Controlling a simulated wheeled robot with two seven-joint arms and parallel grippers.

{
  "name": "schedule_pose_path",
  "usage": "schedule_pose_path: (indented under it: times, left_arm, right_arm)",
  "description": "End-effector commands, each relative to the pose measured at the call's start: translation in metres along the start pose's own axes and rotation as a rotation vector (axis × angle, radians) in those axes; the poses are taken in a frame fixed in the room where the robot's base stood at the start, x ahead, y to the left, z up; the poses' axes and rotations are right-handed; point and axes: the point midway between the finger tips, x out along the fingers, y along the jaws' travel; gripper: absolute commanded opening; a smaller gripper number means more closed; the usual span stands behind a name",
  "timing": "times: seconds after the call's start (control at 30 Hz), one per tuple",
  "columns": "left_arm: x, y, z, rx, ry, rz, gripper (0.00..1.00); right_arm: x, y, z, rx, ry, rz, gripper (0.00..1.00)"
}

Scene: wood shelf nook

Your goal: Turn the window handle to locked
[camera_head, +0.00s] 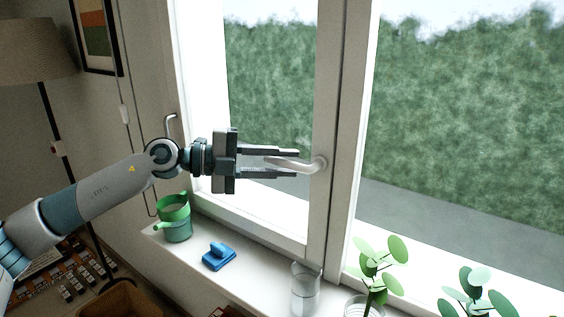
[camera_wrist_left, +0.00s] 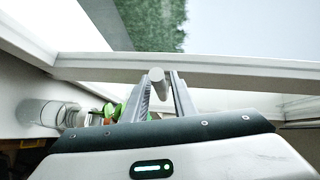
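The silver window handle (camera_head: 290,162) sits on the white frame post between two panes. Its lever points left, roughly level, from a round base. My left gripper (camera_head: 297,163) comes in from the left with one finger above the lever and one below, and gaps show on both sides. The fingers are parted around the lever, not closed on it. My right gripper is in neither view.
The sill below holds a green watering can (camera_head: 174,222), a blue object (camera_head: 218,256), a clear glass (camera_head: 305,290) and leafy plants (camera_head: 378,265). A second handle (camera_head: 170,124) is on the left frame. A lamp (camera_head: 38,52) stands at far left.

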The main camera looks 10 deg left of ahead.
Motion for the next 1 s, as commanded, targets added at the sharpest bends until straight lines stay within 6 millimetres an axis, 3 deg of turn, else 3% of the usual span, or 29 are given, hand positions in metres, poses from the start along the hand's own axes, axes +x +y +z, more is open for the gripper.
schedule_pose_path:
  times: [0.03, 0.1, 0.57, 1.0]
  left_arm:
    - [0.000, 0.000, 0.000, 0.000, 0.000, 0.000, 0.11]
    - [0.000, 0.000, 0.000, 0.000, 0.000, 0.000, 0.00]
    - [0.001, 0.006, 0.001, -0.033, 0.009, -0.030, 0.00]
    - [0.008, 0.028, 0.004, -0.230, 0.064, -0.222, 0.00]
  right_arm:
    - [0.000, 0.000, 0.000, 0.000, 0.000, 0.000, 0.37]
    - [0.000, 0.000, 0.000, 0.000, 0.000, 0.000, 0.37]
    - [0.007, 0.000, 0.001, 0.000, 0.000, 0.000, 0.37]
    - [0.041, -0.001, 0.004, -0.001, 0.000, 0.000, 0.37]
